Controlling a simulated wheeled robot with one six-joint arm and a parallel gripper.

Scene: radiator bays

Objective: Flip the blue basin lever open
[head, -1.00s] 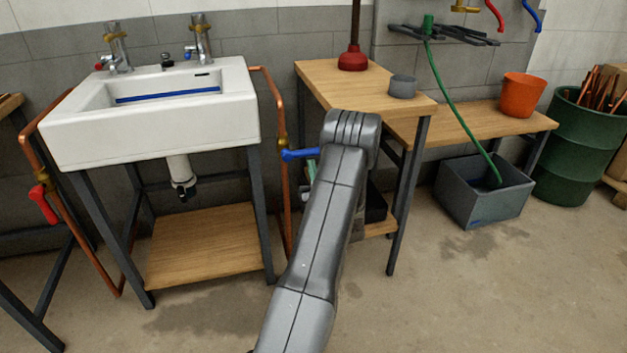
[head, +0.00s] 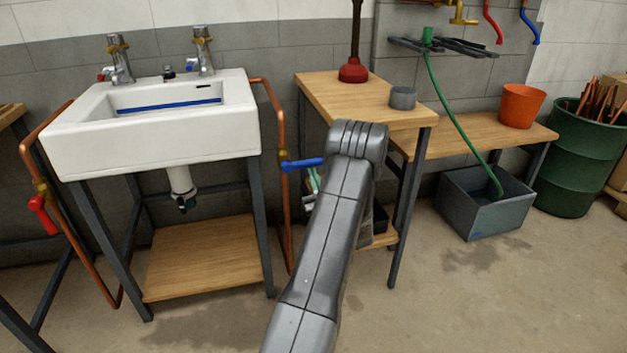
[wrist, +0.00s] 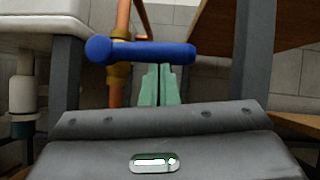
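The blue basin lever (head: 302,164) sticks out sideways to the right from a brass valve (head: 284,163) on the vertical copper pipe at the basin's right side. In the wrist view the lever (wrist: 140,52) lies level across the picture, in front of the pipe. My gripper's pale green fingers (wrist: 160,85) are together, with only a thin dark line between them and nothing held. Their tips show just under the lever's right half; I cannot tell whether they touch it. In the head view my gripper (head: 314,181) is mostly hidden behind my arm.
The white basin (head: 150,140) stands left of the lever. A wooden table (head: 330,88) with a red plunger (head: 354,70) stands close on the right, its leg near my arm. A red lever (head: 43,215) sits on the left pipe. Open floor lies in front.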

